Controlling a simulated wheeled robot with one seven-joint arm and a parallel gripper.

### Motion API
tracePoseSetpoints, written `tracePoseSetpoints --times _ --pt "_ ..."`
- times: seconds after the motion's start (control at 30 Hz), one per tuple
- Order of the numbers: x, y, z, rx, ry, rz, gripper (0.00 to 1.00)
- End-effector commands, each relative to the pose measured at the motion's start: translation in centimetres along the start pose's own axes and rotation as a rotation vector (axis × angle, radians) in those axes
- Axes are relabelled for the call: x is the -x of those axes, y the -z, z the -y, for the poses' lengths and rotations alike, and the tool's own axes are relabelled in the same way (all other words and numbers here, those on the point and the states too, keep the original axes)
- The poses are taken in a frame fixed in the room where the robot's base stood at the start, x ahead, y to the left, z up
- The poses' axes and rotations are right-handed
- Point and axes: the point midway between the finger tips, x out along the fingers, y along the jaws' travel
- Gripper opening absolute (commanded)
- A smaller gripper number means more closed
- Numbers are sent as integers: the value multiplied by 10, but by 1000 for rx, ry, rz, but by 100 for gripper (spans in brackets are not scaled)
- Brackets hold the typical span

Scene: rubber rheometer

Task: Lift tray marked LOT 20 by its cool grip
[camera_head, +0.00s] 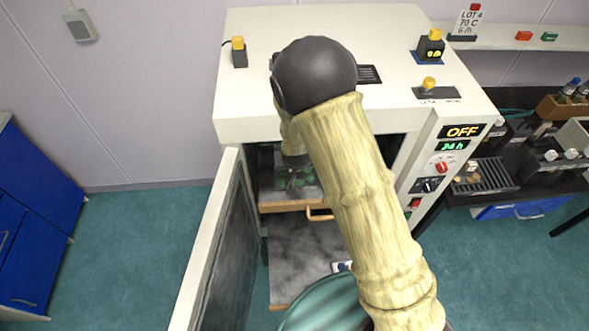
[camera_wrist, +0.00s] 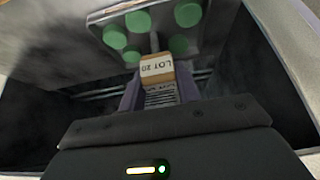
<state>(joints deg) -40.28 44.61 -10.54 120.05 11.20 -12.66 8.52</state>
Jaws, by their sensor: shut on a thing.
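The tray marked LOT 20 (camera_wrist: 182,42) is a grey plate with several green discs, at the top of the wrist view. Its tan grip (camera_wrist: 156,70) carries a white LOT 20 label, seen upside down. My gripper (camera_wrist: 160,92) is shut on this grip, one finger on each side. In the head view, my gripper (camera_head: 293,182) reaches into the open oven, near green discs on an upper level; my arm hides much of it. I cannot tell whether the tray is clear of its support.
The white oven (camera_head: 262,75) has its door (camera_head: 215,245) open at left; its panel (camera_head: 462,131) reads OFF and 24 h. A wooden-edged board with a loop handle (camera_head: 320,214) sits inside, above a grey lower surface (camera_head: 300,255). A dark bench (camera_head: 485,200) stands right. Floor at left is clear.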

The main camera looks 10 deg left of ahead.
Motion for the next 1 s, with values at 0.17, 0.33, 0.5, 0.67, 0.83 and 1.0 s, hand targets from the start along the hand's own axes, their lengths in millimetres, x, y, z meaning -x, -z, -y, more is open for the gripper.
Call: tracePoseSetpoints --times 0.17,0.33,0.5,0.67,0.83,1.0 --pt "2 1 -1 0 1 -2 0" --pt "12 6 -3 -1 2 -5 0" --pt "32 17 -2 0 2 -6 0" --pt "49 27 -2 1 2 -6 0" --pt "62 30 -9 -3 0 -1 0" --pt "68 17 -29 -3 0 -1 0"
